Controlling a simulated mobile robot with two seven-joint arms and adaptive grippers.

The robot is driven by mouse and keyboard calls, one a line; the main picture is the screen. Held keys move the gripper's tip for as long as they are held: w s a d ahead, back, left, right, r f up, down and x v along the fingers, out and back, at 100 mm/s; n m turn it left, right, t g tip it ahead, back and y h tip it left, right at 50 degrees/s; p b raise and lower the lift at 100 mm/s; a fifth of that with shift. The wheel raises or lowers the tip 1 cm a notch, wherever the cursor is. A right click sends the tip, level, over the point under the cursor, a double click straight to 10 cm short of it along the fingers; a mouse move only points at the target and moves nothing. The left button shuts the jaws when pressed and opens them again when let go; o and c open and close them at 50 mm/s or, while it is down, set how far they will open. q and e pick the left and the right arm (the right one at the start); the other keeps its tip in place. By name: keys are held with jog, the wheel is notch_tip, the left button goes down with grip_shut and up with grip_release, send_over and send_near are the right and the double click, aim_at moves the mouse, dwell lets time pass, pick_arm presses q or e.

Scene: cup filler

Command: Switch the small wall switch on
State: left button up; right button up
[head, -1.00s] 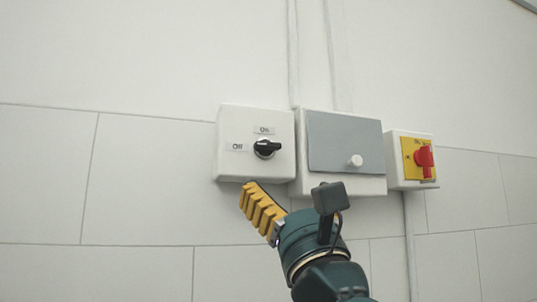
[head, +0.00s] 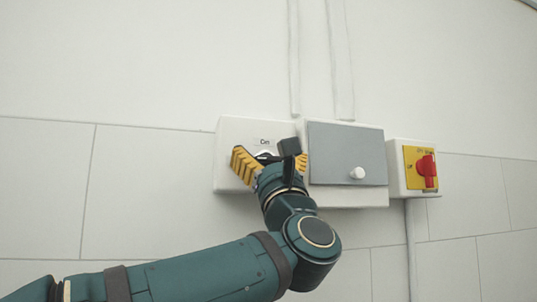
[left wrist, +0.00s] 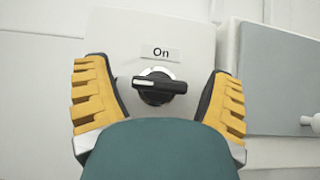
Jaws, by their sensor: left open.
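The small wall switch is a black rotary knob (left wrist: 159,86) on a white box (left wrist: 125,32). In the left wrist view its handle lies roughly horizontal, with an "On" label (left wrist: 161,52) above it. In the head view the box (head: 228,135) is at the left of the wall units, and my gripper mostly covers the knob. My left gripper (head: 270,163) is open in front of the box. Its yellow fingers stand on either side of the knob, apart from it in the left wrist view (left wrist: 160,100). The "Off" label is hidden. My right gripper is not in view.
A grey-covered box (head: 345,150) with a white knob (head: 357,173) stands close to the right of the switch box. Farther right is a yellow plate with a red rotary switch (head: 427,170). The wall to the left is clear.

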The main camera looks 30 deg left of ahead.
pick_arm(q)
jog(key=c, duration=1.2)
